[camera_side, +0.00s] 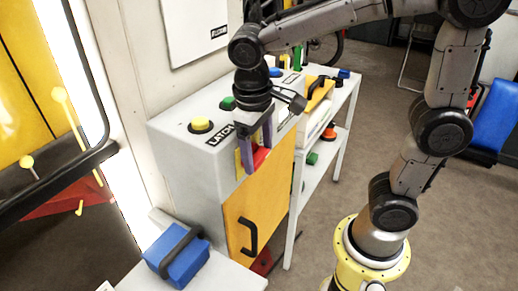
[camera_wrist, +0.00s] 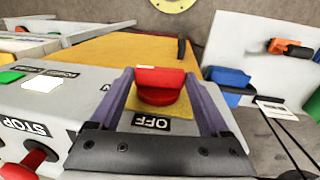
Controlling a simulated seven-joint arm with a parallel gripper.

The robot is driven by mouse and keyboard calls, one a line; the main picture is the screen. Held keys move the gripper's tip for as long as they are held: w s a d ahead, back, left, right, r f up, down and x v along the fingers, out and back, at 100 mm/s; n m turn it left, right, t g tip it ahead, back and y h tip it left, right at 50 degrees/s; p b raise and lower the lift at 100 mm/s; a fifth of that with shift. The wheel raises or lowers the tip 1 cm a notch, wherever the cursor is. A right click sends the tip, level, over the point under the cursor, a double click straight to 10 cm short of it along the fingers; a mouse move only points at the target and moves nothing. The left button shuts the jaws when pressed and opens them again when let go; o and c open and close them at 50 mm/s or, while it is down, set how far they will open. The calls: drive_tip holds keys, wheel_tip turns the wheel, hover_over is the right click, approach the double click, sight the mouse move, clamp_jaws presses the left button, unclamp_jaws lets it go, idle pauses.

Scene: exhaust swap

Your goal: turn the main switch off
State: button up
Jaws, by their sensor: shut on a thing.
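The main switch is a red knob (camera_wrist: 160,82) on a yellow plate (camera_wrist: 178,112) with an OFF label (camera_wrist: 152,124), upside down in the wrist view. The knob's bar lies across the picture, between my fingers. In the side view the red knob (camera_side: 261,156) shows partly behind my fingers, at the front of the grey cabinet (camera_side: 190,165). My gripper (camera_side: 256,150) points down there, with one purple finger on each side of the knob. In the wrist view my gripper (camera_wrist: 159,78) is shut on the knob. The exact finger contact is hard to see.
A yellow button (camera_side: 200,123) with a LATCH label and a green button (camera_side: 227,103) sit on the cabinet top. A yellow door (camera_side: 270,200) with a black handle is below. A blue box (camera_side: 180,262) stands lower left.

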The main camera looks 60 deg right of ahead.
drive_tip(key=shift+a+h, duration=0.25)
drive_tip(key=shift+h, duration=0.85)
drive_tip(key=shift+a+h, duration=0.25)
drive_tip(key=shift+h, duration=0.85)
drive_tip(key=o, duration=1.2)
drive_tip(key=shift+f, duration=0.1)
drive_tip(key=v, duration=1.4)
drive_tip(key=shift+a+f, duration=0.1)
